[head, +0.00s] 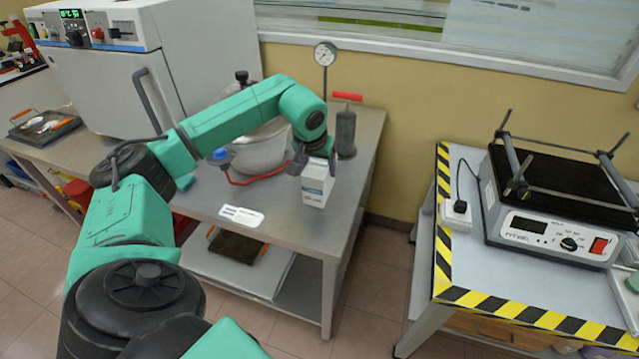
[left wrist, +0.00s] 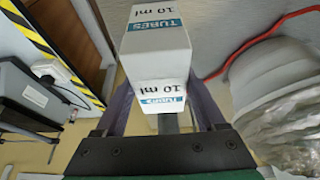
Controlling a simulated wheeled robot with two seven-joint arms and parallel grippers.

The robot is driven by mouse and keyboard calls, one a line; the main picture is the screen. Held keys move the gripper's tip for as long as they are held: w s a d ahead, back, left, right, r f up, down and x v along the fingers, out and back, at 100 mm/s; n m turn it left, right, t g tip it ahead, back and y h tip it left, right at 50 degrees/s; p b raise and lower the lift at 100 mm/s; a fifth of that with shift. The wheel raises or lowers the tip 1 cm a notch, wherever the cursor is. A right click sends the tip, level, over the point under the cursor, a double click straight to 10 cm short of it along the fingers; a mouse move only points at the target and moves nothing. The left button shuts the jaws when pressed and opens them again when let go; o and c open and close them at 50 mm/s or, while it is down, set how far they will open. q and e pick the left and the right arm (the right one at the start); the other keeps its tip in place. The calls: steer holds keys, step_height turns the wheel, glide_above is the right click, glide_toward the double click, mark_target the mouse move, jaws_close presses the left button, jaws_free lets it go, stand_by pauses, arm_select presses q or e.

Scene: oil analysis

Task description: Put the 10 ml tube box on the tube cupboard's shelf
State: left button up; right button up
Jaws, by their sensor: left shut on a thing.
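The 10 ml tube box (head: 317,186) is a small white carton with a blue label band. In the left wrist view the box (left wrist: 156,42) shows "TUBES 10 ml" on two faces, between the fingers. My left gripper (head: 314,163) is shut on it, near the right end of the grey metal table. The box looks upright in the head view; whether it touches the table I cannot tell. The left gripper's fingers also show in the left wrist view (left wrist: 158,100). The tube cupboard is not recognisable in either view. My right gripper is not in view.
A metal pot (head: 262,150) with a red hose stands left of the box. A dark pump (head: 346,135) with a red handle and a gauge (head: 326,55) stand behind. A white oven (head: 150,55) is at the back left. A shaker (head: 550,215) sits on the striped right-hand table (head: 450,270).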

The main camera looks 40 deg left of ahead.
arm_select(q)
step_height(320, 180, down, 6)
steer(key=shift+r+p, duration=0.15)
steer(key=shift+p, duration=0.3)
steer(key=shift+w+f, duration=0.1)
steer(key=shift+f, duration=0.1)
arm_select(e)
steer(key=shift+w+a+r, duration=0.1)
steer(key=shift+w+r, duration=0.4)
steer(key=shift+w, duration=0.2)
